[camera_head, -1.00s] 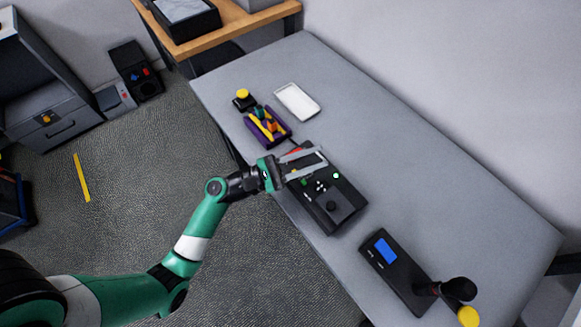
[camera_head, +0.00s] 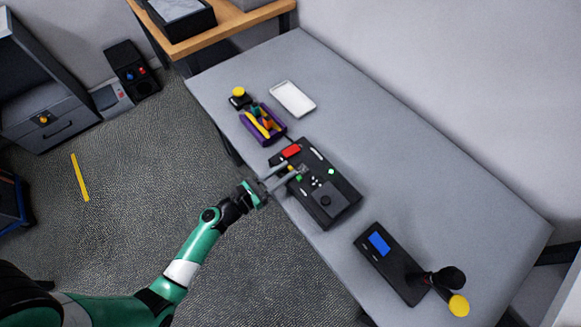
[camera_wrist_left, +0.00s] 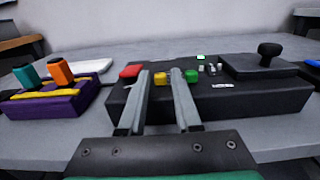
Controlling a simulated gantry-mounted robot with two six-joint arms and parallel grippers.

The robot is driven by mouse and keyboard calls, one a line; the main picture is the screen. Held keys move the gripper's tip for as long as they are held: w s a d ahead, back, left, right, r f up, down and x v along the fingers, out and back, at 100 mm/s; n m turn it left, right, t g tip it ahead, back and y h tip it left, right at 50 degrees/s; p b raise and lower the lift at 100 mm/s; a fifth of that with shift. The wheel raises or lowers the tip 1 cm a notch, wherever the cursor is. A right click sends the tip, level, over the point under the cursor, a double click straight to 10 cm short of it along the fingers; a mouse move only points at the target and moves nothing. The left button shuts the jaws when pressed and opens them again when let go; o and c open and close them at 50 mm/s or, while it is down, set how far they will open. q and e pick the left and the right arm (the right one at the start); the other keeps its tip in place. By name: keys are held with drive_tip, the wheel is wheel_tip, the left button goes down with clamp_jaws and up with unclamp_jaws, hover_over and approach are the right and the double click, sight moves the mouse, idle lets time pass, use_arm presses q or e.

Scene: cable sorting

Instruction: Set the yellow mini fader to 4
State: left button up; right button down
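A black control box (camera_head: 340,205) lies on the grey table, with small coloured caps on its top. The yellow fader cap (camera_wrist_left: 160,78) shows in the left wrist view between a red button (camera_wrist_left: 131,71) and a green cap (camera_wrist_left: 192,76). My left gripper (camera_head: 296,168) reaches over the box's near edge; its fingers (camera_wrist_left: 160,72) are apart, one on each side of the yellow cap in the wrist view. I see a narrow gap on both sides, and cannot tell any contact. The fader's scale is too small to read. My right gripper is out of view.
A purple tray (camera_head: 281,137) with coloured pieces sits left of the box, near a white tray (camera_head: 293,98) and a yellow button (camera_head: 238,91). The table's back is clear.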

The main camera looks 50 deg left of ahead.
use_arm(q)
drive_tip(key=shift+w+d, duration=0.1)
drive_tip(key=shift+w, duration=1.2)
clamp_jaws()
idle(0.4)
